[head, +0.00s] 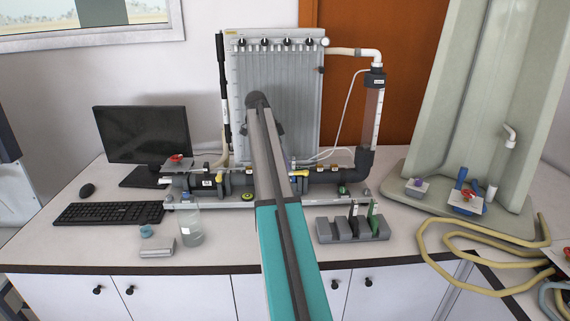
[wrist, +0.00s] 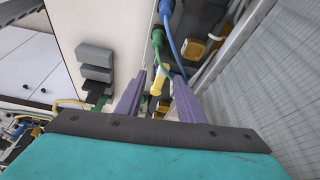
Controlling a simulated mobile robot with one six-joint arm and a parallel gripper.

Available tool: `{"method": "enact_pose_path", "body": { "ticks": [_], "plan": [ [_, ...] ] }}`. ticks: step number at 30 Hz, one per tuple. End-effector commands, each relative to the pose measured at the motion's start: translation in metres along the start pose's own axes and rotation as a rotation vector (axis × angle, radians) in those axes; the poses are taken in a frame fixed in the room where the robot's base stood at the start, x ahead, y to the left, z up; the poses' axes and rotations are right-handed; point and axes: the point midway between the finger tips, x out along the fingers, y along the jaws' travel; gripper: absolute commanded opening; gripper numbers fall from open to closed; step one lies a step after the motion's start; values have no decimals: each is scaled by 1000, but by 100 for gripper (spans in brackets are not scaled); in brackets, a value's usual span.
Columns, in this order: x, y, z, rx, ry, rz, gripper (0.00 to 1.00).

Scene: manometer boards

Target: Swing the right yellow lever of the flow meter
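The flow meter (head: 325,176) is a dark horizontal pipe assembly in front of the grey manometer board (head: 300,95) on the bench. In the wrist view, a small yellow lever (wrist: 157,82) shows between the two purple fingers of my gripper (wrist: 159,77), beside a green fitting (wrist: 158,38). The fingers are apart, with gaps visible around the lever; I cannot tell its exact depth between them. In the head view my arm hides the gripper and the middle of the pipe.
A grey rack (head: 352,230) with green-black pieces stands right of my arm on the bench. Yellow hoses (head: 478,238) lie at right. The manometer board rises close behind the pipe.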

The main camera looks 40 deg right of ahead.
Motion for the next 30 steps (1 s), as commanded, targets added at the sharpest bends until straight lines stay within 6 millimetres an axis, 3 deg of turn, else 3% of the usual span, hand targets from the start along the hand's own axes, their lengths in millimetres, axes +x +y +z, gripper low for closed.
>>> {"method": "enact_pose_path", "body": {
  "ticks": [6, 12, 30],
  "plan": [
    [-28, 2, -2, -2, -1, -2, 34],
    [-41, 4, -2, -2, -1, -2, 34],
    [-43, 4, -2, -3, -2, -2, 34]
  ]
}}
